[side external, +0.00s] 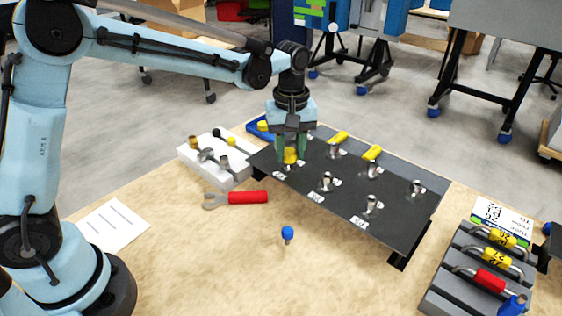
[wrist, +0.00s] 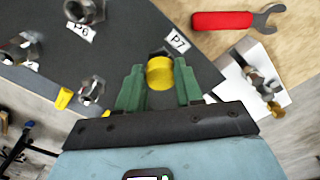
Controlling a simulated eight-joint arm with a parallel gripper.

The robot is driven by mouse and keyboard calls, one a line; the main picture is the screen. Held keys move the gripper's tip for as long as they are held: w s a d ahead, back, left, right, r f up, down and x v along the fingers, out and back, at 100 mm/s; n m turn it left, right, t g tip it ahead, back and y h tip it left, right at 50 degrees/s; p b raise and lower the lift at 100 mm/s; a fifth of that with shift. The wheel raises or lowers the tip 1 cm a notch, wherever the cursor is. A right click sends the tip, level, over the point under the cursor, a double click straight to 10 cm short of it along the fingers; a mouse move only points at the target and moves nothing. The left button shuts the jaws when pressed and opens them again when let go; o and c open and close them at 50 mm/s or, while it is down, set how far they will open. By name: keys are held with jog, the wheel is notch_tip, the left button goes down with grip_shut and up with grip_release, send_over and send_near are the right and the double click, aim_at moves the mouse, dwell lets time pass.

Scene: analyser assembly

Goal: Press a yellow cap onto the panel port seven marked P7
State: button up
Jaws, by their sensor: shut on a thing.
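My gripper (side external: 290,143) is pointed down over the near left corner of the black panel (side external: 330,197). It is shut on a yellow cap (side external: 290,155). In the wrist view the green fingers of my gripper (wrist: 159,82) hold the yellow cap (wrist: 160,73) from both sides. The label P7 (wrist: 177,41) lies just beyond the cap on the panel. A dark rim shows directly behind the cap; the port itself is mostly hidden, so I cannot tell whether the cap touches it.
Bare metal ports, one by label P6 (wrist: 79,32), stand on the panel. Two yellow-capped fittings (side external: 372,153) are at its far side. A white block (side external: 214,160) and red-handled wrench (side external: 247,197) lie left. A blue-topped piece (side external: 287,233) stands in front. A rack (side external: 480,275) is right.

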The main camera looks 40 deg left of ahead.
jog(key=shift+f, duration=0.45)
jog(key=o, duration=1.1)
jog(key=shift+c, duration=0.2)
notch_tip(320, 180, up, 12)
jog(key=s+a+f+m+t, duration=0.3)
jog(key=s+m, duration=0.2)
jog(key=s, duration=0.3)
jog(key=s+a+f+m+t, duration=0.3)
jog(key=s+m+t, duration=0.1)
jog(key=s, duration=0.3)
jog(key=shift+s+a+f+m, duration=0.2)
jog(key=shift+s+f+m, duration=0.2)
jog(key=shift+m, duration=0.3)
